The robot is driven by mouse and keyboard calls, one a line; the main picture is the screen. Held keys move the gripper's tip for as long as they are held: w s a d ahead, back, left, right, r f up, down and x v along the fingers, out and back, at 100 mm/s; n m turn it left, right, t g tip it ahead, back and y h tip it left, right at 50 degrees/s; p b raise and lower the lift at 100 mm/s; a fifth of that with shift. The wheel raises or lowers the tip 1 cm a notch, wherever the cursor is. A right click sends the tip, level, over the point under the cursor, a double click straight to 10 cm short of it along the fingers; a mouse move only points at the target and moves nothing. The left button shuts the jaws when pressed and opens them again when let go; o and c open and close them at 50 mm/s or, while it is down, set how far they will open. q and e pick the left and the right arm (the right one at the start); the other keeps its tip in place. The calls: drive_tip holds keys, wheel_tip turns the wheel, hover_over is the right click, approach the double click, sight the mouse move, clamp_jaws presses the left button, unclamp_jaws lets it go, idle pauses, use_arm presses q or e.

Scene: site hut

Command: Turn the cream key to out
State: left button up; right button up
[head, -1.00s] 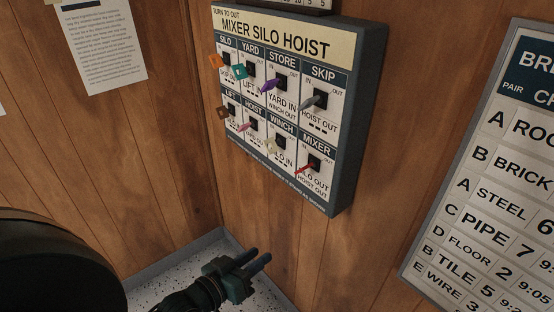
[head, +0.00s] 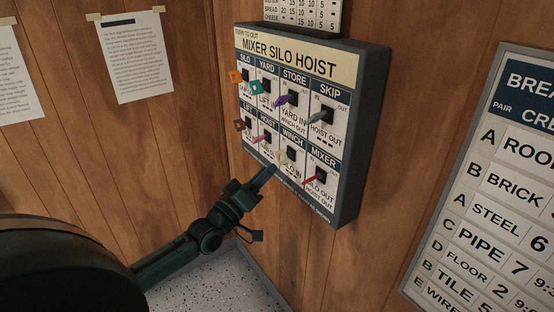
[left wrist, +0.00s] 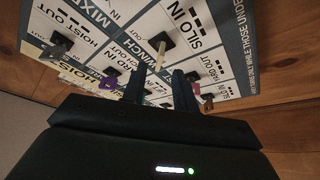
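The cream key (head: 284,158) sits in the switch under the WINCH label, in the lower row of the panel (head: 347,205). It also shows in the left wrist view (left wrist: 160,58), sticking out from its black block. My left gripper (head: 268,174) is just below and left of the key in the head view. In the left wrist view its two fingers (left wrist: 160,84) are apart, with the key's end in line with the gap between them. I see no clear contact. My right gripper is not in view.
Neighbouring keys stand close: pink (head: 261,138) under HOIST, red (head: 311,180) under MIXER, purple (head: 284,99) under STORE, grey (head: 320,118) under SKIP. Teal, orange and brown keys are at the left. A crew board (head: 480,215) hangs right, with bare wood wall between.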

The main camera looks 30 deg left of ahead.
sight(283, 156)
use_arm(q)
drive_tip(key=shift+x, duration=2.55)
drive_tip(key=shift+c, duration=0.2)
clamp_jaws()
